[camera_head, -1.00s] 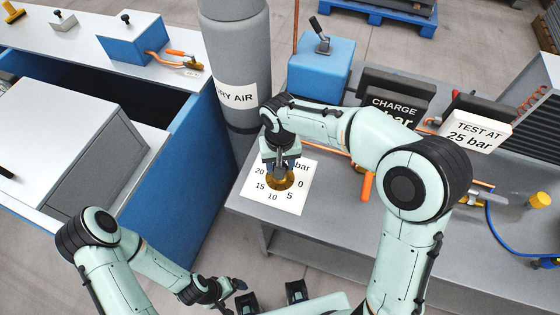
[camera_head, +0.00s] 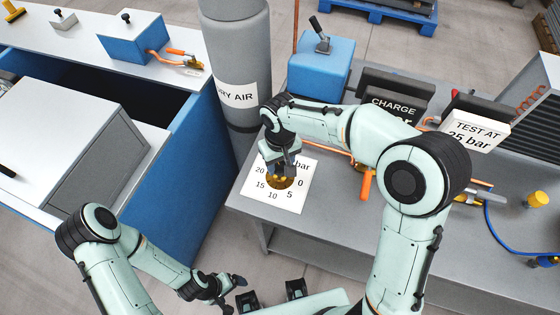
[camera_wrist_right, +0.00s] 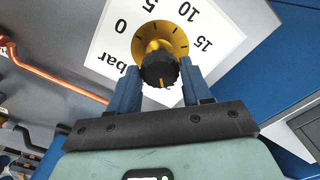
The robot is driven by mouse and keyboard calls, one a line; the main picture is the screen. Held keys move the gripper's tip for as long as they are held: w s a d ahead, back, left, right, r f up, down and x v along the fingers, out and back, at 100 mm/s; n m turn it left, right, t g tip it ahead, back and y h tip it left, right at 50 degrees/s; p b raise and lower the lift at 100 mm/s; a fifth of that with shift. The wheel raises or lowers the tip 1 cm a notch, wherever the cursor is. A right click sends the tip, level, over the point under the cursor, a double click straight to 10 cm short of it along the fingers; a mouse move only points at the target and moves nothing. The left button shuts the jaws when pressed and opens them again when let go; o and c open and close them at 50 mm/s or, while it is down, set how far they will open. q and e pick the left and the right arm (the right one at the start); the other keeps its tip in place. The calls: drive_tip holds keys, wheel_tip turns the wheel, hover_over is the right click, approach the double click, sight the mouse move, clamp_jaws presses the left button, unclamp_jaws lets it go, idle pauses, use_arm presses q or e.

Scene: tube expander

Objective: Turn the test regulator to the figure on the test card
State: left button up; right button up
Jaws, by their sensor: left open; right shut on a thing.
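The test regulator is a black knob (camera_wrist_right: 160,69) on a brass collar (camera_head: 281,183), set on a white dial plate (camera_head: 302,201) marked 0, 5, 10, 15, 20 and bar. My right gripper (camera_head: 282,172) is shut on the knob, with one finger on each side of it in the wrist view (camera_wrist_right: 160,88). A yellow mark on the knob points toward the gripper's palm; I cannot read its figure. The test card (camera_head: 474,134) reads "TEST AT 25 bar". My left gripper (camera_head: 228,291) is open and empty, low in front of the bench.
A black "CHARGE" card (camera_head: 393,108), partly covered by my right arm, stands left of the test card. A grey "DRY AIR" cylinder (camera_head: 236,60) and a blue box (camera_head: 318,70) stand behind the dial. An orange-handled valve (camera_head: 366,184) and hoses lie to the right.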

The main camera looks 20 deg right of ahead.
sight(280, 166)
drive_tip(key=o, duration=1.1)
drive_tip(key=shift+c, duration=0.2)
drive_tip(key=shift+r, duration=0.1)
use_arm(q)
drive_tip(key=shift+w+r+p, duration=0.75)
drive_tip(key=shift+r+p, duration=0.1)
drive_tip(key=shift+r, duration=0.25)
use_arm(e)
wheel_tip(280, 166, up, 13)
drive_tip(key=shift+r, duration=0.15)
